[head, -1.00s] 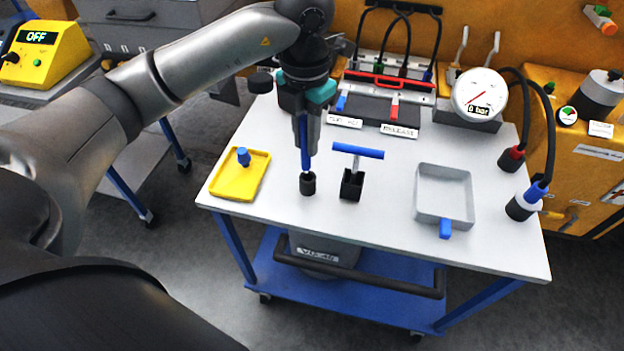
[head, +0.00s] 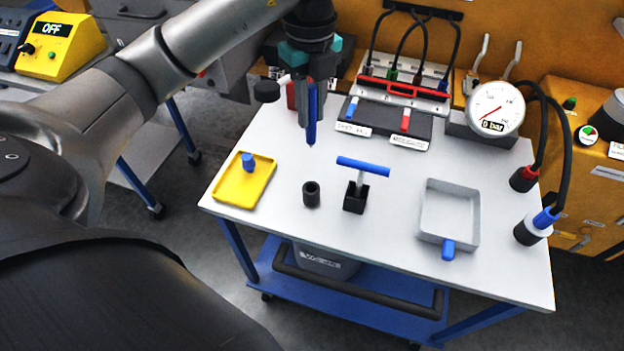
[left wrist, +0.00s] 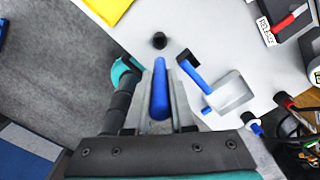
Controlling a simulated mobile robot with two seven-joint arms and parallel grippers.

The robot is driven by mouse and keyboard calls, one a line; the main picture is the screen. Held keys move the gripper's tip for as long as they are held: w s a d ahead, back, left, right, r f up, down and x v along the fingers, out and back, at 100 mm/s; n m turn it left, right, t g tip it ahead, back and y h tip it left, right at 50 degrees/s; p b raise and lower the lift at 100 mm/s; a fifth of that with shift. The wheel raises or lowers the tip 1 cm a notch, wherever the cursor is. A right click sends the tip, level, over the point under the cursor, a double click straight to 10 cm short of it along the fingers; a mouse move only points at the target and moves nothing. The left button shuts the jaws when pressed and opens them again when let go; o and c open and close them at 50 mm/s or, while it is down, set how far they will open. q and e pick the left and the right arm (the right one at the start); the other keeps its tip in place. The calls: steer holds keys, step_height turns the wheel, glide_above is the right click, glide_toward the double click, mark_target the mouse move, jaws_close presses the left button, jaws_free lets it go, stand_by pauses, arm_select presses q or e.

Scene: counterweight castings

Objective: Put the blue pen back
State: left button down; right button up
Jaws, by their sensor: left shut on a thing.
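The blue pen (head: 312,118) is upright, tip down, in my left gripper (head: 308,108), which is shut on it. Its tip is in the air, clear of the table and appearing above the small black round holder (head: 311,196) in the head view. The holder stands upright on the white table with a dark open top and nothing in it. In the left wrist view the pen (left wrist: 160,92) lies between the fingers, and the holder (left wrist: 159,41) is beyond its end. My right gripper is not in view.
The white table (head: 290,228) also bears a yellow tray (head: 240,192) with a blue-knobbed piece, a blue T-handle tool (head: 363,166) in a black block, and a grey tray (head: 449,215). A pressure gauge (head: 495,108) and cable panel stand behind.

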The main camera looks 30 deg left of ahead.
mark_target(311, 142)
arm_select(q)
steer(key=shift+f+b, duration=0.65)
steer(key=shift+f, duration=8.4)
steer(key=shift+f, duration=0.1)
steer(key=c, duration=0.8)
jaws_free()
steer(key=shift+o, duration=0.2)
steer(key=shift+r, duration=0.25)
step_height(311, 142, up, 12)
steer(key=shift+f+p, duration=0.1)
steer(key=shift+p, duration=0.3)
